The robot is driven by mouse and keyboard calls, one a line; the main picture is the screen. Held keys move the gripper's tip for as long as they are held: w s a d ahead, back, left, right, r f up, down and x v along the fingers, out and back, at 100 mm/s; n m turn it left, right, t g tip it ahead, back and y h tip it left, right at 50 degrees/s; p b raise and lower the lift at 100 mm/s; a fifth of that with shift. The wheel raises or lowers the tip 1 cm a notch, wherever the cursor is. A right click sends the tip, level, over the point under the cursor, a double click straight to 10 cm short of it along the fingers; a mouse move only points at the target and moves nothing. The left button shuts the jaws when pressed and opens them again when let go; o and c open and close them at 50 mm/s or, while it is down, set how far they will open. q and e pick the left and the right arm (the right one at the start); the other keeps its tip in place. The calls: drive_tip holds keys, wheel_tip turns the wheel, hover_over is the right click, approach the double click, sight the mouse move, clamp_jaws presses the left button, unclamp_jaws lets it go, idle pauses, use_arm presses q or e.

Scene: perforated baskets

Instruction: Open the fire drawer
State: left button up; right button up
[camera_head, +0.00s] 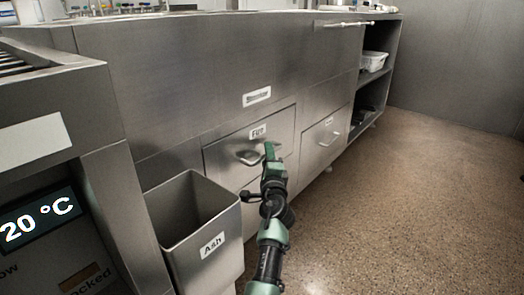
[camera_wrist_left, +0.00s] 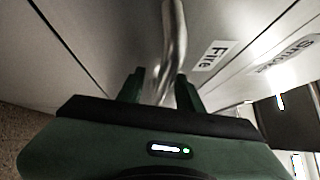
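The fire drawer (camera_head: 225,151) is a grey steel front with a white "Fire" label (camera_head: 257,131) and looks flush with the cabinet. Its curved metal handle (camera_head: 248,158) sticks out below the label. My left gripper (camera_head: 270,151) is at the right part of this handle and hides some of it. In the left wrist view, the handle (camera_wrist_left: 174,45) runs between the two dark green fingers of my left gripper (camera_wrist_left: 160,90). The fingers are apart, with a gap visible on the left side of the handle; contact on the right side is unclear. My right gripper is not in view.
An open bin labelled "Ash" (camera_head: 212,246) stands left of my left arm. A shelf with a white basket (camera_head: 373,61) is farther back. The speckled floor (camera_head: 420,180) on the right is clear.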

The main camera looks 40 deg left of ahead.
use_arm(q)
drive_tip(key=shift+w+a, duration=0.1)
drive_tip(key=shift+w, duration=0.05)
clamp_jaws()
idle(1.4)
